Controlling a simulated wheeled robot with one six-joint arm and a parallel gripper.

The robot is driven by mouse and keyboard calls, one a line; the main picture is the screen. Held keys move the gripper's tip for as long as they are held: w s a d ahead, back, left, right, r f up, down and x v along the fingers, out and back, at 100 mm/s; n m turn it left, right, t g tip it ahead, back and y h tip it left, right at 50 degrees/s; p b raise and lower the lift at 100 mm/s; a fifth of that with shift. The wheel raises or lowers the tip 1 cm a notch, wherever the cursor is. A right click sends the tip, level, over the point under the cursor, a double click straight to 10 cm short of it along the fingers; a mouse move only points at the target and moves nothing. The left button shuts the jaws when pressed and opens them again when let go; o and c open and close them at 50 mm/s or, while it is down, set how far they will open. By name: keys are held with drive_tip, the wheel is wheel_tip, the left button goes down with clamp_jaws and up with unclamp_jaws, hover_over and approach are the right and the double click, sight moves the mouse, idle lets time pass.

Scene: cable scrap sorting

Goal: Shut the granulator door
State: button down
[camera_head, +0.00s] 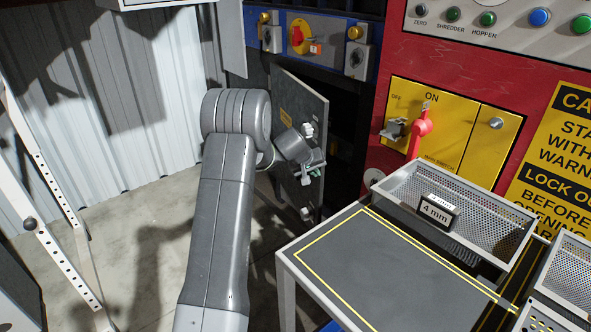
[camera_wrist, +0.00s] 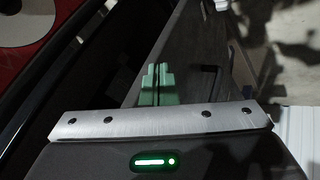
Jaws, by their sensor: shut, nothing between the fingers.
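The granulator door (camera_head: 308,98) is a grey panel with a small yellow label, standing open at an angle in front of the dark machine opening (camera_head: 346,130). My gripper (camera_head: 316,171) is at the door's face, near its right edge, and my wrist covers part of the panel. In the wrist view the green fingers (camera_wrist: 157,84) are together and empty, in front of the grey door panel (camera_wrist: 182,48). A dark bar-like shape (camera_wrist: 210,82), perhaps a handle, is just right of them. I cannot tell whether the fingers touch the door.
A table (camera_head: 375,262) with a yellow outline stands at the lower right, close to the door's right edge. It bears a perforated tray (camera_head: 490,215) marked 4 mm. A red panel with a yellow switch box (camera_head: 455,120) is on the right.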

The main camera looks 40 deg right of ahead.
drive_tip(key=s+d+p, duration=0.2)
drive_tip(key=d+p, duration=0.3)
drive_tip(key=d, duration=0.5)
drive_tip(key=shift+d+p, duration=0.25)
drive_tip(key=shift+p, duration=0.15)
